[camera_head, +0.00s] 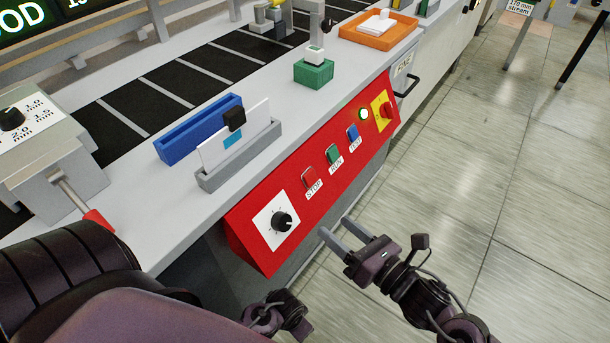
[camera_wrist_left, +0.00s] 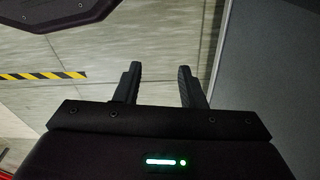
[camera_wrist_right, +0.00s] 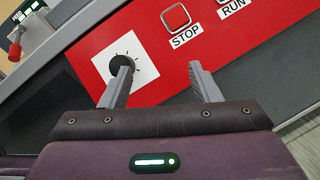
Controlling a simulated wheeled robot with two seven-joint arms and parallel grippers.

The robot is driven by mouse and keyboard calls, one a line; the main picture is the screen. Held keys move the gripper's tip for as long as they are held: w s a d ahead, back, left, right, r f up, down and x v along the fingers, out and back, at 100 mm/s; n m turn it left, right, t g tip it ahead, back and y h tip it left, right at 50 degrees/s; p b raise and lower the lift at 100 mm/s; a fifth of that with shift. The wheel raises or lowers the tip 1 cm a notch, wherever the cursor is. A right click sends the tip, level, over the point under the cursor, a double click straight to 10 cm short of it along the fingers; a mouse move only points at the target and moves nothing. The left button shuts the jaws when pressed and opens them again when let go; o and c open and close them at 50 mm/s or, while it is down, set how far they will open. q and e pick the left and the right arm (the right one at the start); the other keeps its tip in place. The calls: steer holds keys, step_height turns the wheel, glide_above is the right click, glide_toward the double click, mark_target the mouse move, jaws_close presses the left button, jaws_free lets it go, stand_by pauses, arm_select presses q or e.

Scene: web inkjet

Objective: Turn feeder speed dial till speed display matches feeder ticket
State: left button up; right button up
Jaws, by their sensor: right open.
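The dial is a black knob (camera_head: 282,222) on a white plate on the red sloped panel (camera_head: 252,238). In the right wrist view the knob (camera_wrist_right: 121,64) shows just beyond the left fingertip, partly covered by it. My right gripper (camera_head: 336,227) is open and empty, right of the dial and apart from it. Its fingers also show in the right wrist view (camera_wrist_right: 160,72). My left gripper (camera_wrist_left: 160,85) is open and empty over the floor. A screen with green text (camera_head: 22,20) is cut off at top left; I cannot tell whether it gives the speed. I cannot identify the feeder ticket.
A grey holder with a white card (camera_head: 262,117) stands on the ledge above.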

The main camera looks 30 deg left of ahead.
mark_target(286, 223)
steer(key=s+a+n+g, duration=0.1)
steer(key=s+n+g, duration=0.1)
steer(key=s+n, duration=0.25)
steer(key=shift+y, duration=0.4)
steer(key=a, duration=0.7)
steer(key=shift+a+r, duration=0.25)
arm_select(q)
steer(key=shift+w+r, duration=0.2)
steer(key=shift+w, duration=0.2)
arm_select(e)
steer(key=c, duration=1)
steer(key=shift+m, duration=0.45)
